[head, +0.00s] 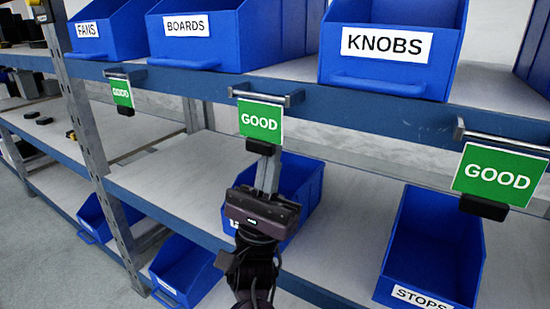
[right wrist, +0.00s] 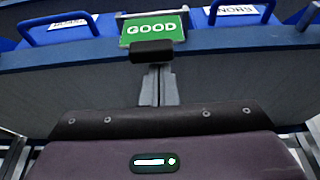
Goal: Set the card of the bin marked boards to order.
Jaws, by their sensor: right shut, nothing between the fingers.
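The blue bin marked BOARDS (head: 210,45) stands on the upper shelf. A green card reading GOOD (head: 260,120) hangs from a metal rail on the shelf edge, below and right of that bin; a black tab (head: 260,147) is at its bottom edge. My right gripper (head: 267,160) points up with its fingers shut and empty, its tips just under this tab. In the right wrist view the fingertips (right wrist: 158,70) are under the black tab (right wrist: 152,52) of the GOOD card (right wrist: 151,30); I cannot tell whether they touch. My left gripper is not in view.
Bins marked FANS (head: 100,32) and KNOBS (head: 390,75) flank the boards bin. Other GOOD cards hang at left (head: 122,93) and right (head: 498,178). The shelf beam (head: 350,100) runs above my gripper. A bin marked STOPS (head: 432,250) sits on the lower shelf.

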